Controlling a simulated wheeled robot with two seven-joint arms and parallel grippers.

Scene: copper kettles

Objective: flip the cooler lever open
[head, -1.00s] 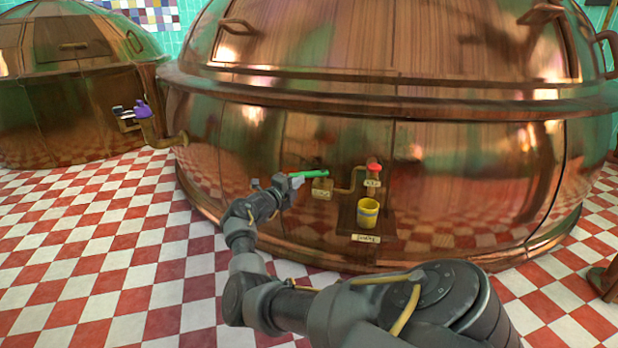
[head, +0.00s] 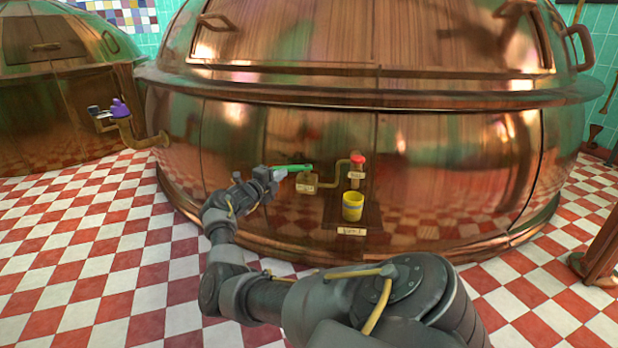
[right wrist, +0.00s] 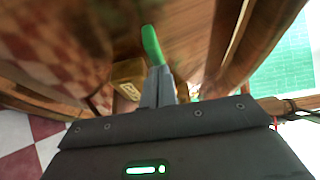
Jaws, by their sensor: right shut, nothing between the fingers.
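The green lever (head: 296,167) sticks out sideways, nearly level, above a small brass box with a label (head: 306,183) on the front of the big copper kettle (head: 400,150). My right gripper (head: 277,174) is shut and empty at the lever's left end. In the right wrist view the closed fingertips (right wrist: 160,72) are right by the green lever (right wrist: 152,45), overlapping its lower end; I cannot tell whether they touch it. My left gripper is out of view.
A brass pipe runs right from the box to a red-topped valve (head: 358,159). A yellow cup (head: 352,206) stands below it on a small ledge. A purple-handled tap (head: 120,108) is at the left. Checkered floor (head: 110,250) is open at the left.

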